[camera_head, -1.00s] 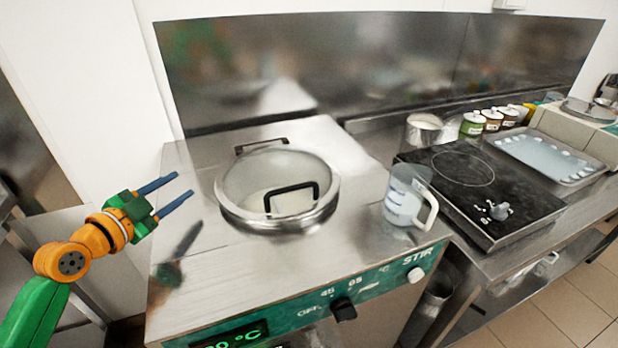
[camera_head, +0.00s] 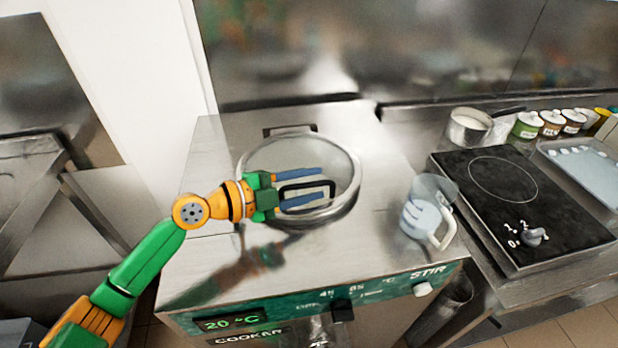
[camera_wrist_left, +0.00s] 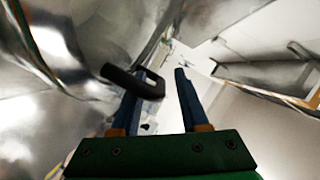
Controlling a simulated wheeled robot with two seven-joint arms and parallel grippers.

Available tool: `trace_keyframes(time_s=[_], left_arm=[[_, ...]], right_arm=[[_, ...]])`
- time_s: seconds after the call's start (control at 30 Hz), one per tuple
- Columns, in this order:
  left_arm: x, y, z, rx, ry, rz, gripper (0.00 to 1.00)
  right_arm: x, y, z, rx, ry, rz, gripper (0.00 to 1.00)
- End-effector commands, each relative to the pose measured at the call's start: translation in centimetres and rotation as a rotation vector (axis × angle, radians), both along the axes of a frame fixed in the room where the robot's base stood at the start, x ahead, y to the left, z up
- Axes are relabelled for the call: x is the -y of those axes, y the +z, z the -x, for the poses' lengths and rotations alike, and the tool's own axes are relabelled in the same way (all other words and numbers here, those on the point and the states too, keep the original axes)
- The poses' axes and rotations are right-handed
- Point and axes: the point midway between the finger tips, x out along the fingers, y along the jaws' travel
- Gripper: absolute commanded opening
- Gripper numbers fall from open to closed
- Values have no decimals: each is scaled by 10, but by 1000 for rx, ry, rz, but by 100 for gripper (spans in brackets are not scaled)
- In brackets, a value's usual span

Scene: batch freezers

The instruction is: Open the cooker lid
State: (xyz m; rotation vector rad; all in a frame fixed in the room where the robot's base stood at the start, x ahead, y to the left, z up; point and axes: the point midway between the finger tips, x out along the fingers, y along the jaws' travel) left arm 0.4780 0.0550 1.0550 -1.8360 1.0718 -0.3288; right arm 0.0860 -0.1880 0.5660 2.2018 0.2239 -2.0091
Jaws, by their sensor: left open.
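The cooker (camera_head: 215,262) is a steel cabinet with a green front panel reading 20 °C. Its round lid (camera_head: 346,170), clear with a steel rim, lies shut on top. The lid's black handle (camera_head: 330,184) is a raised loop. My left gripper (camera_head: 322,183) is open over the lid, its two blue fingers at the handle. In the left wrist view the handle (camera_wrist_left: 122,79) crosses the left finger near its tip, and the other finger stands apart from it. I cannot tell whether the handle lies between the fingers. My right gripper is not in view.
A clear measuring jug (camera_head: 418,218) with a pale handle stands on the cooker top's right side. A black hob (camera_head: 505,190) is farther right, with a pot (camera_head: 467,130) and several small jars behind. A steel backsplash (camera_head: 420,50) closes off the back.

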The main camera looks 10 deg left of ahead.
Motion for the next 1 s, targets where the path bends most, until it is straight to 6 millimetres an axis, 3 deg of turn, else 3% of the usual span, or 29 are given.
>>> trace_keyframes(time_s=[0.1,0.27,1.0], left_arm=[[0,-1,0,0,0,0,42],[-1,-1,0,-1,1,0,0],[-1,-1,0,-1,1,0,0]], right_arm=[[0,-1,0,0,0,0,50],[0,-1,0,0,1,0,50],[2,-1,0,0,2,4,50]])
